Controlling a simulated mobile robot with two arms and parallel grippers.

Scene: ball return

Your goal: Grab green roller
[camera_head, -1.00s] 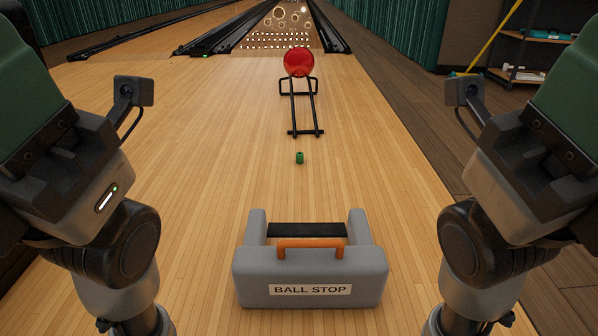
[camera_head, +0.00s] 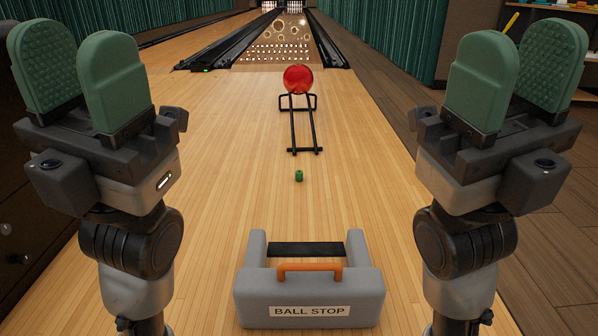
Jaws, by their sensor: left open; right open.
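The green roller (camera_head: 299,176) is a small green cylinder on the wooden lane, between the ball stop and the black ramp. My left gripper (camera_head: 78,75) is at the left, raised with its green-padded fingers pointing up, open and empty. My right gripper (camera_head: 512,75) is at the right, also raised with fingers up, open and empty. Both grippers are well apart from the roller.
A grey ball stop (camera_head: 310,290) with an orange handle stands at the front middle. A black ramp frame (camera_head: 303,130) holds a red ball (camera_head: 298,79) beyond the roller. The lane around the roller is clear. A shelf (camera_head: 560,12) is at the far right.

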